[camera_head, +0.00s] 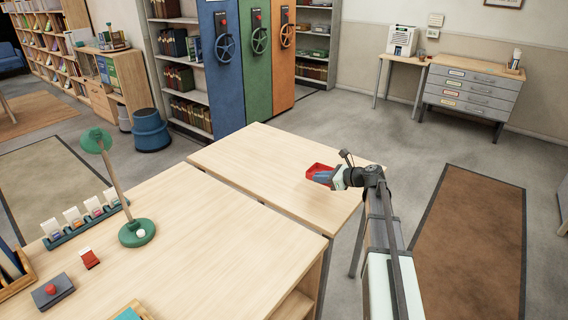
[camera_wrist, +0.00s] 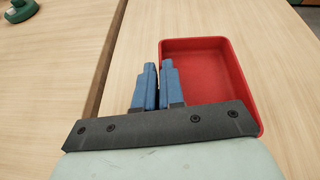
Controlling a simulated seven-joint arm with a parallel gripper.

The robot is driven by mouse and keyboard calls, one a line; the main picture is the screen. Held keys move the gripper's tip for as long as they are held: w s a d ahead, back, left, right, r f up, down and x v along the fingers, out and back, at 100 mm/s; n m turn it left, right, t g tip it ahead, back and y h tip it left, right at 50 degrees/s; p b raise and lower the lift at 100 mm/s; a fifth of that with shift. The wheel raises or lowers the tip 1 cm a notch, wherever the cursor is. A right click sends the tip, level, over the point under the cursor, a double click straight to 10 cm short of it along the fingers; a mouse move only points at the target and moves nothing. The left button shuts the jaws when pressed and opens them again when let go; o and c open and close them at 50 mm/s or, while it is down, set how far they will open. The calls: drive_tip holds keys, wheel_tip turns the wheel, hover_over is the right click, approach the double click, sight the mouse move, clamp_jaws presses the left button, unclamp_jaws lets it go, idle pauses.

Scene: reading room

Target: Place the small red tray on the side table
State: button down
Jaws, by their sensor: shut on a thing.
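The small red tray (camera_head: 319,169) is at the tip of my gripper (camera_head: 335,177), over the light wood side table (camera_head: 262,150) that stands against the far side of the desk. In the wrist view the tray (camera_wrist: 208,44) looks empty and roughly level. My gripper's blue fingers (camera_wrist: 158,88) are shut on its left wall, one finger outside and one inside. The side table (camera_wrist: 135,45) fills much of the wrist view around the tray. I cannot tell whether the tray touches the tabletop or hangs just above it.
The side table's top is otherwise bare. A printer stand (camera_head: 402,60) and grey drawers (camera_head: 470,88) stand along the back wall.

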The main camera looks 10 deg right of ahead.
drive_tip(key=w+d+r, duration=0.3)
drive_tip(key=w+d, duration=0.3)
drive_tip(key=w, duration=0.6)
drive_tip(key=shift+m+h, duration=0.3)
drive_tip(key=shift+s+f, duration=0.2)
drive_tip(key=shift+f, duration=4.7)
drive_tip(key=shift+f, duration=0.1)
drive_tip(key=c, duration=1.7)
unclamp_jaws()
drive_tip(key=o, duration=0.5)
drive_tip(key=shift+c, duration=0.2)
drive_tip(key=v, duration=1.2)
drive_tip(key=shift+s+a, duration=0.1)
drive_tip(key=shift+s, duration=0.1)
